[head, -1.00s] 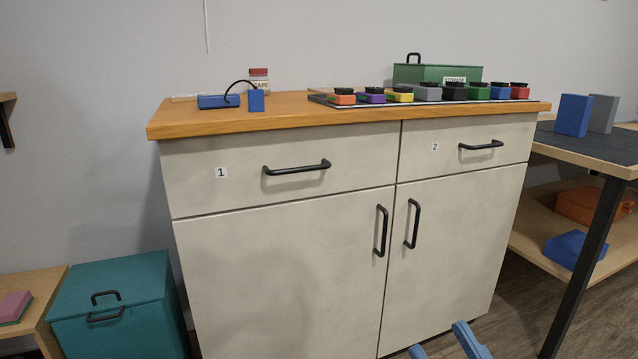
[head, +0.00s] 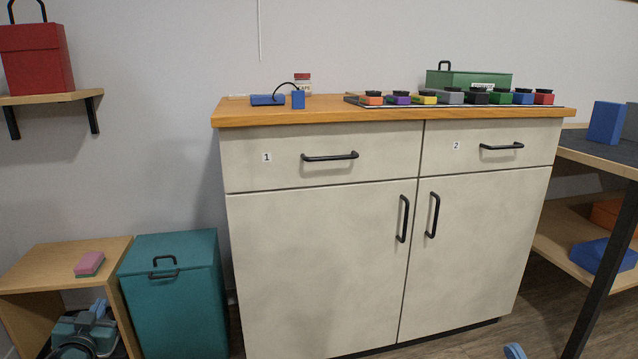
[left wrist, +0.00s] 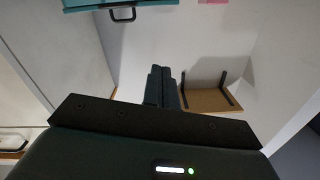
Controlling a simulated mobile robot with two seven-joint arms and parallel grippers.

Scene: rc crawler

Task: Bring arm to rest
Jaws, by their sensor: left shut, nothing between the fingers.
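My left gripper (head: 98,308) is at the lower left of the head view, in front of the small wooden stand, with its fingers together and empty. In the left wrist view its dark fingers (left wrist: 161,88) lie side by side and touch nothing. A light blue tip (head: 514,351) at the bottom edge of the head view looks like part of my right gripper. The rest of it is out of frame, so its opening is hidden.
A teal box (head: 172,300) stands between the wooden stand (head: 62,262) and the cream cabinet (head: 310,260). A wall shelf (head: 50,98) holds a red box (head: 36,60). A dark-topped table (head: 600,150) stands at the right.

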